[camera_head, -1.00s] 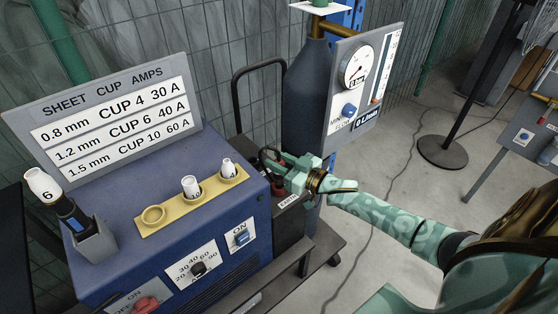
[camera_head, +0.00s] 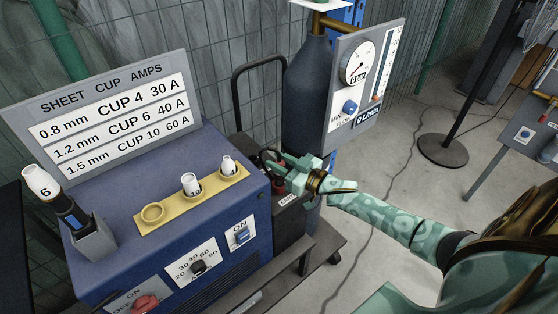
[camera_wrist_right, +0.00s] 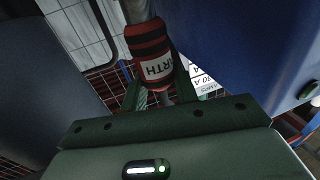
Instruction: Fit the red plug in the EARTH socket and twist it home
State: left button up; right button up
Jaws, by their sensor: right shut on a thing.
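The red plug (camera_wrist_right: 150,50) has black bands and a white label reading EARTH, partly cut off, in the right wrist view. It lies between the fingers of my right gripper (camera_wrist_right: 158,88), which is shut on it. In the head view my right gripper (camera_head: 283,176) is at the right end of the blue machine, just above a small white label (camera_head: 287,199) on the dark end part. A bit of red shows under the fingers. The EARTH socket is hidden by the gripper, so I cannot tell whether the plug is seated. My left gripper is out of view.
The blue machine (camera_head: 130,190) carries a cup chart (camera_head: 110,110), a yellow cup tray (camera_head: 165,212) and a torch (camera_head: 60,200) in a holder. A gas cylinder (camera_head: 305,95) with a gauge panel (camera_head: 352,110) stands close behind my right gripper.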

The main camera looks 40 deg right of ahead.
jog(key=shift+f+b, duration=0.55)
jog(key=shift+f, duration=0.45)
jog(key=o, duration=1.1)
jog(key=p+v, duration=0.3)
jog(key=v, duration=1.3)
jog(key=shift+s+d, duration=0.1)
jog(key=shift+s, duration=0.05)
